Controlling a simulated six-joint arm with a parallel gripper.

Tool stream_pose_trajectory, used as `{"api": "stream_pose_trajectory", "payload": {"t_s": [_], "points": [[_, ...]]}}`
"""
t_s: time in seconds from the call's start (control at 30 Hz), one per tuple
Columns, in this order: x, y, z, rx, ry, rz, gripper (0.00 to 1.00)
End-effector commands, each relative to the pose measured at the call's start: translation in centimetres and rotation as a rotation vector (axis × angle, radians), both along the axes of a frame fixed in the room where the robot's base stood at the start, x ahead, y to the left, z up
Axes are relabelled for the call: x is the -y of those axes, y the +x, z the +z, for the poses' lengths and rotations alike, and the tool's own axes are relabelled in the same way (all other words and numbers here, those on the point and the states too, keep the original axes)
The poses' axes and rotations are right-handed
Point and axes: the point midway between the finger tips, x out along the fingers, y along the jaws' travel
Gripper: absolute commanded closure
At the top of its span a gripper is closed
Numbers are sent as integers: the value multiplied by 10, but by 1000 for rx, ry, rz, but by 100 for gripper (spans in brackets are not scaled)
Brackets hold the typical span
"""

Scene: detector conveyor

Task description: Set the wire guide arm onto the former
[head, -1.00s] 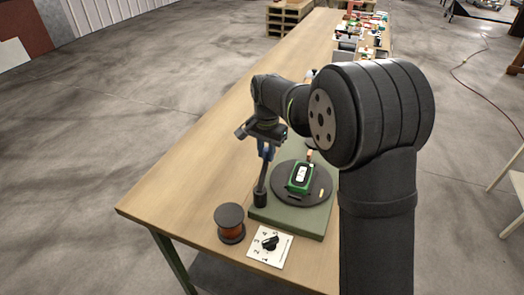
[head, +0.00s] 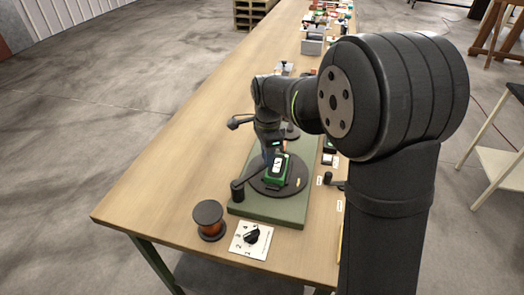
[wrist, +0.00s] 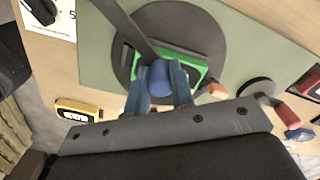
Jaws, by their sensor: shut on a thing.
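The wire guide arm (wrist: 128,27) is a dark bar with a blue ball knob (wrist: 159,79) at its end. In the head view it rises from a black post (head: 237,188) at the base's left corner. My gripper (wrist: 159,90) is shut on the blue knob; it also shows in the head view (head: 270,153). The former (head: 279,172) is a green frame on a dark round turntable (head: 292,190). In the wrist view the knob lies over the former (wrist: 190,61), partly covering it. I cannot tell whether the arm touches the former.
A green base plate (head: 262,210) carries the turntable. A copper wire spool (head: 209,222) and a white dial plate (head: 250,241) stand at the front left. Small parts lie to the right, and the bench's left side (head: 165,185) is clear.

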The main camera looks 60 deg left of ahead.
Motion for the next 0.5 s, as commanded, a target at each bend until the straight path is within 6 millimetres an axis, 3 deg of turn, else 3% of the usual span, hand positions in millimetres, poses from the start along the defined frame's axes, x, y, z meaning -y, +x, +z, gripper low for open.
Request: {"api": "stream_pose_trajectory", "payload": {"t_s": [0.5], "points": [[9, 2, 0, 1, 0, -77, 100]]}}
